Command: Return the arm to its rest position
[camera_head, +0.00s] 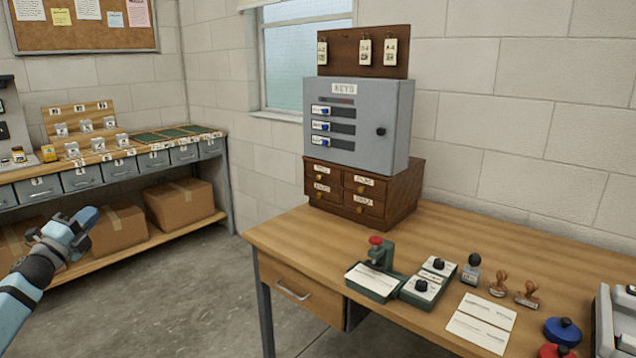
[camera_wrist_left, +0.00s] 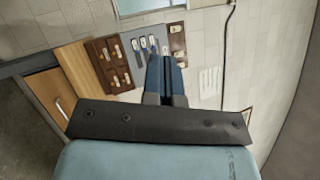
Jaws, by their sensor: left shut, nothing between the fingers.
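My left gripper (camera_head: 88,216) is at the left of the head view, raised in front of the storage bench and apart from everything. Its blue fingers are together with nothing between them. In the left wrist view the shut fingers (camera_wrist_left: 166,75) point toward the grey key cabinet (camera_wrist_left: 146,42), which is some way off. My left forearm comes in from the lower left edge. My right gripper is not in view.
A wooden desk (camera_head: 283,231) at right bears the key cabinet (camera_head: 350,122) on a drawer box (camera_head: 397,193), a red-topped press (camera_head: 379,253) and several stamps. A bench (camera_head: 113,163) with grey drawers and cardboard boxes (camera_head: 179,203) stands at left. Bare floor lies between.

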